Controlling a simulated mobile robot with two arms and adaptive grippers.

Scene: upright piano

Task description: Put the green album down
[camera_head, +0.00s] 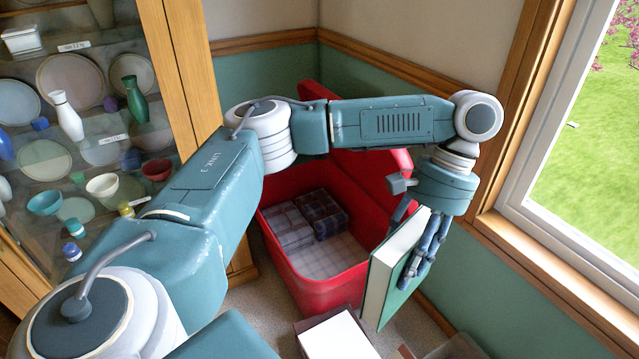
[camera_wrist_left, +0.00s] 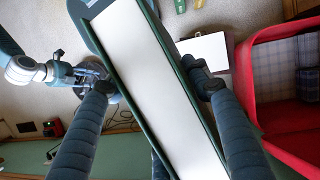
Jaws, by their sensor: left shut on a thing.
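The green album (camera_head: 391,268), with green covers and a white page block, is held upright and slightly tilted at the front right of the open red chest. My left gripper (camera_head: 418,250) hangs down over it, shut on it. In the left wrist view the album (camera_wrist_left: 165,90) runs diagonally between the dark fingers (camera_wrist_left: 150,88), one on each side. Its lower edge looks to be above the floor, but I cannot tell the gap. At the left of the left wrist view is what looks like my right gripper (camera_wrist_left: 85,75), its fingers too unclear to judge.
The open red chest (camera_head: 312,290) holds dark boxes (camera_head: 318,212) and a pale checked lining. A white-topped box (camera_head: 335,338) lies on the floor in front. A glass cabinet (camera_head: 95,130) with dishes stands left. A window (camera_head: 575,190) and green wall are at right.

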